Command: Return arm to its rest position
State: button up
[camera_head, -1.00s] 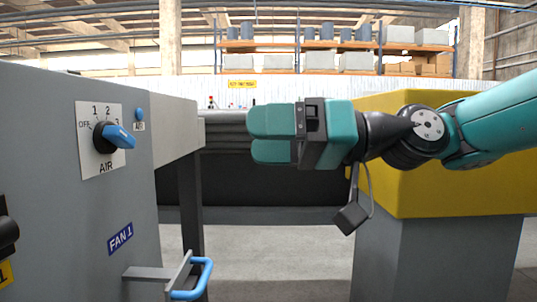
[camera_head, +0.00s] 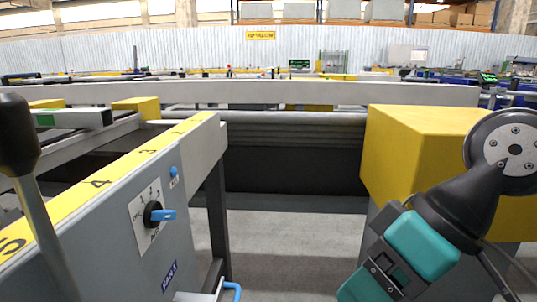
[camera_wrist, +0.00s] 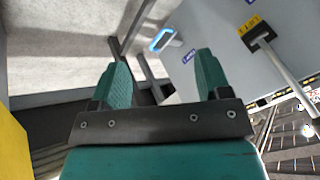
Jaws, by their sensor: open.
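My gripper (camera_wrist: 160,80) is open and empty in the wrist view, its two teal fingers apart with floor and the grey cabinet beyond them. In the head view my arm comes in from the right edge and bends down, with the teal gripper body at the lower right, in front of the yellow-topped block. The fingertips run toward the bottom edge there and are only partly seen.
A grey control cabinet (camera_head: 120,225) with a blue-handled rotary switch (camera_head: 160,215) stands at left. A blue handle (camera_wrist: 162,40) sticks out from it. A yellow-topped block (camera_head: 415,150) stands at right. Grey floor (camera_head: 275,245) lies open between them.

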jog(key=s+d+r+h+p, duration=0.2)
jog(key=s+d+r+p, duration=0.1)
jog(key=d, duration=0.1)
notch_tip(320, 180, up, 36)
jog(key=p, duration=3.5)
jog(key=shift+a+m+g+p, duration=0.25)
jog(key=shift+m+g+p, duration=0.05)
jog(key=shift+m+g, duration=0.1)
jog(key=shift+f, duration=0.1)
